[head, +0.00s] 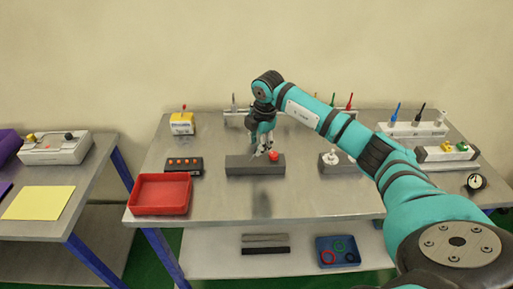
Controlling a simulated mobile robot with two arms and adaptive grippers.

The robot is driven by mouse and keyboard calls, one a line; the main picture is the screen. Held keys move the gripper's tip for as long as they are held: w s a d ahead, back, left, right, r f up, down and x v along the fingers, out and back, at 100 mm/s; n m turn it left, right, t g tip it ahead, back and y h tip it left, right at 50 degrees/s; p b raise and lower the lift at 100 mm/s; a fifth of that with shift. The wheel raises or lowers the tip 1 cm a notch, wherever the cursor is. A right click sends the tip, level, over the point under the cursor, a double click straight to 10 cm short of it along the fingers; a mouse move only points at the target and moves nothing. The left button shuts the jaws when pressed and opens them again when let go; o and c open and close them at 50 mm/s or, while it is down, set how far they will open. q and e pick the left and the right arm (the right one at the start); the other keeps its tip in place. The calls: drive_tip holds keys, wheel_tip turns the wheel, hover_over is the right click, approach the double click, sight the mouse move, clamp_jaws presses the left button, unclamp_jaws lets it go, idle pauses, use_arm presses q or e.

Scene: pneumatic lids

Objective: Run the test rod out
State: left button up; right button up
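My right arm reaches in from the right, and my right gripper (264,148) points down over a dark grey block (240,165) on the steel table. A red knob (273,155) sits on top of this block, close beside the fingertips. Whether the fingers touch the knob or the block, I cannot tell. The fingers are too small to show whether they are open or shut. I cannot make out which thing is the test rod. A metal rail (235,112) with upright coloured pins stands behind, partly hidden by my arm. My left gripper is not in view.
A red tray (160,208) lies front left, with an orange-button box (183,166) and a yellow unit (182,123) behind it. A grey block with a white fitting (331,158), light blocks (448,154) and a gauge (475,182) stand right. The table's front middle is clear.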

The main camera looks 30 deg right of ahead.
drive_tip(key=shift+w+f+p, duration=0.15)
drive_tip(key=shift+w+f, duration=0.05)
drive_tip(key=shift+f, duration=0.9)
drive_tip(key=shift+w+f+p, duration=0.15)
drive_tip(key=shift+w+f, duration=0.05)
drive_tip(key=shift+f, duration=0.85)
drive_tip(key=shift+c, duration=0.3)
clamp_jaws()
